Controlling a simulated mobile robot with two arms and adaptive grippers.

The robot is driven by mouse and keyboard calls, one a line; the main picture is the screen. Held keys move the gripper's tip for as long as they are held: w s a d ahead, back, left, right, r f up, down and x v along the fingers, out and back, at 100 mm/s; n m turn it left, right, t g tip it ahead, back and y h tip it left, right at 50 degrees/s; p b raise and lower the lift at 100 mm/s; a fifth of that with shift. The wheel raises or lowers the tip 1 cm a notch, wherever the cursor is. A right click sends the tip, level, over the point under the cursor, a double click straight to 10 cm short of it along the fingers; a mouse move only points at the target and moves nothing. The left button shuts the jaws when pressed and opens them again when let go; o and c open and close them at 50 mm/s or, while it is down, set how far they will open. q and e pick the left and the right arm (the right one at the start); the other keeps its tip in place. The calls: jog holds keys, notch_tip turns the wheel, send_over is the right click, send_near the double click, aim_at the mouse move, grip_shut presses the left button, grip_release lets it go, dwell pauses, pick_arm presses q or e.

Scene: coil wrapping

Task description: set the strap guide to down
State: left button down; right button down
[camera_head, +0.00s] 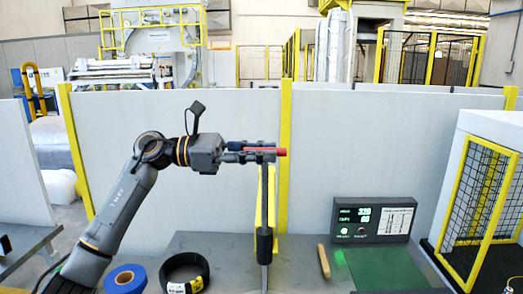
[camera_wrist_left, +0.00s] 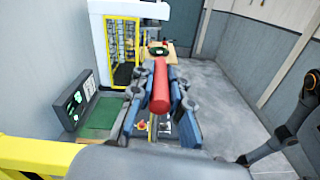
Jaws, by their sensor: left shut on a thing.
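My left gripper (camera_head: 262,152) reaches in from the left, level, at the top of a dark upright post (camera_head: 264,205). It is shut on a red handle (camera_head: 282,153), whose end sticks out to the right past the fingers. In the left wrist view the red handle (camera_wrist_left: 160,88) lies between the blue-grey fingers. I take this handle to be part of the strap guide; no label for up or down shows. A dark arm, seemingly my right one, shows at the right of the left wrist view, its end too small to read.
A yellow upright (camera_head: 272,215) stands behind the post. On the bench are a blue roll (camera_head: 125,279), a black coil (camera_head: 184,271), a wooden stick (camera_head: 324,262), a green mat (camera_head: 385,268) and a display box (camera_head: 373,220). A yellow-framed cage (camera_head: 480,210) stands at the right.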

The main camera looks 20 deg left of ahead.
aim_at(260, 230)
pick_arm(q)
notch_tip(260, 230, down, 15)
jog(key=b, duration=1.1)
jog(key=shift+f+b, duration=0.45)
jog(key=shift+b, duration=0.2)
jog(key=shift+f, duration=0.15)
jog(key=c, duration=1.3)
grip_release()
jog(key=shift+a, duration=0.1)
jog(key=v, duration=1.2)
jog(key=shift+r, duration=0.2)
